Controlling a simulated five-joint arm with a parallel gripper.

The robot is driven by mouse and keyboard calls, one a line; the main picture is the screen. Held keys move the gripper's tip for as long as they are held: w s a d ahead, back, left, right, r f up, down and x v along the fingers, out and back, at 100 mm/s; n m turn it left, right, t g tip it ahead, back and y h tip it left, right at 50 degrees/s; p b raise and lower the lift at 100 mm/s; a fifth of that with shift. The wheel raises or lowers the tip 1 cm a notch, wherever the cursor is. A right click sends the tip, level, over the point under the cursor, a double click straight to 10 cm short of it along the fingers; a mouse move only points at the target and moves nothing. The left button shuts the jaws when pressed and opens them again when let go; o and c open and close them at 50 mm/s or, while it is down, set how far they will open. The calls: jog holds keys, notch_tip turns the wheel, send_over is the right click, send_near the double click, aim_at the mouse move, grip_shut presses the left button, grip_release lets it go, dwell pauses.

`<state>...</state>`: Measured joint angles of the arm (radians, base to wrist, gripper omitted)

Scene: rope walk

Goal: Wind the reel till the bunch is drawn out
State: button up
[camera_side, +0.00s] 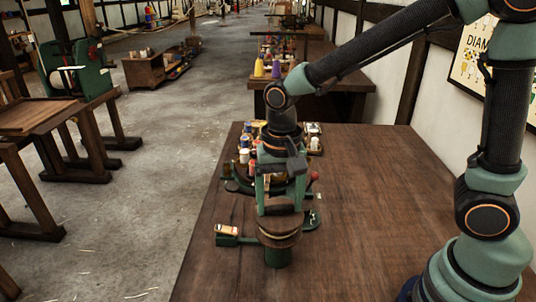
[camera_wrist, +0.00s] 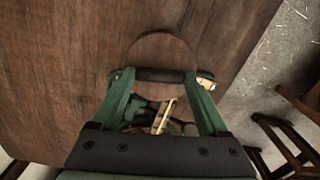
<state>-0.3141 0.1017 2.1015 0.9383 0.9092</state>
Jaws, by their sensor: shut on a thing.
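The reel is a round brown wooden piece (camera_side: 280,241) with a pale band around it, on a green post (camera_side: 278,259) near the front of the bench. In the wrist view its round wooden top (camera_wrist: 162,48) lies just beyond my fingertips. My gripper (camera_side: 279,207) points down from above and is shut on the reel. In the wrist view my gripper (camera_wrist: 160,80) shows two green fingers with a dark bar between them. A tan strip (camera_wrist: 164,117) shows between the fingers. I cannot make out the bunch; my gripper and wrist hide much behind the reel.
A green block with a small orange and white piece (camera_side: 227,230) sticks out left of the reel. A red knob (camera_side: 313,177) stands to its right. Small bottles and jars (camera_side: 245,155) crowd behind. The bench (camera_side: 385,200) is clear on the right.

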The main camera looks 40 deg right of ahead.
aim_at(280, 205)
jog(key=n, duration=0.5)
jog(key=shift+r+n, duration=0.1)
jog(key=shift+n, duration=0.2)
dwell(0.4)
jog(key=o, duration=1.2)
jog(key=shift+o, duration=0.2)
notch_tip(280, 205, up, 12)
